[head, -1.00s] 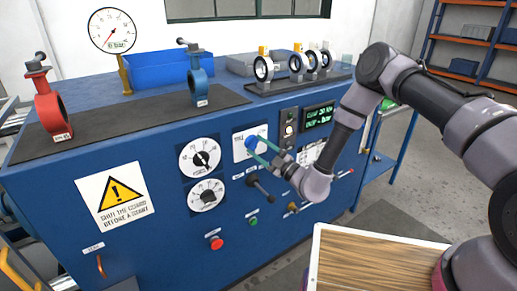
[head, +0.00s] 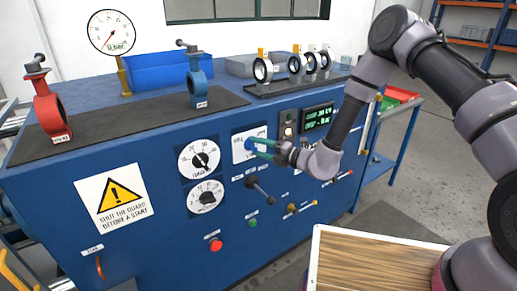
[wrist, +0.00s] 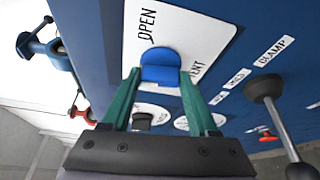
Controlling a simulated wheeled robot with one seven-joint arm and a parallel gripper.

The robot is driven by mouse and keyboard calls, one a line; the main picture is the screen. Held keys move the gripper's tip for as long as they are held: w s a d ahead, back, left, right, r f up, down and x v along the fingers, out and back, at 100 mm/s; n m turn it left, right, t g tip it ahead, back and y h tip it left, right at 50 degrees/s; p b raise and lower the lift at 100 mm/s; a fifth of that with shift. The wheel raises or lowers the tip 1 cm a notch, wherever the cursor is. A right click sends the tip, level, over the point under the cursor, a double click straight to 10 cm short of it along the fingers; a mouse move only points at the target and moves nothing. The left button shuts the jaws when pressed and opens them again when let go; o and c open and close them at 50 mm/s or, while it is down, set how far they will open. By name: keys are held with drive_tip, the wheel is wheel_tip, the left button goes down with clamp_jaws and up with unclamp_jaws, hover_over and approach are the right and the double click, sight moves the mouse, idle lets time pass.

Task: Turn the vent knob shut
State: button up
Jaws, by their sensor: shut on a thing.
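The blue vent knob (head: 252,144) is on a white plate (head: 241,154) on the front of the blue bench. My gripper (head: 263,148) reaches it from the right with its green fingers. In the wrist view the knob (wrist: 160,67) is between the two fingertips of my gripper (wrist: 160,76), one on each side, and the gripper is shut on it. The word OPEN shows on the plate above the knob. A second word, ending in ENT, is partly hidden behind the right finger.
A black-knobbed lever (head: 258,188) sticks out below my gripper and stands close on the right in the wrist view (wrist: 268,100). Two dials (head: 199,160) are left of the plate. A red button (head: 214,244) is lower. A wood-topped surface (head: 375,266) is in front.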

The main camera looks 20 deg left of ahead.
drive_tip(key=shift+s+r+n+t+h, duration=0.1)
drive_tip(key=shift+n+t+h, duration=0.15)
drive_tip(key=shift+n+h, duration=0.75)
drive_tip(key=shift+r+n+t+h, duration=0.15)
drive_tip(key=shift+n+h, duration=0.25)
drive_tip(key=shift+n, duration=1.2)
drive_tip(key=shift+s+f+n+t+h, duration=0.1)
drive_tip(key=shift+n+t+h, duration=0.2)
drive_tip(key=shift+n+h, duration=0.7)
drive_tip(key=shift+n, duration=0.4)
drive_tip(key=o, duration=1.4)
drive_tip(key=shift+r, duration=0.1)
drive_tip(key=v, duration=1)
drive_tip(key=shift+s+d, duration=0.1)
drive_tip(key=shift+d, duration=0.3)
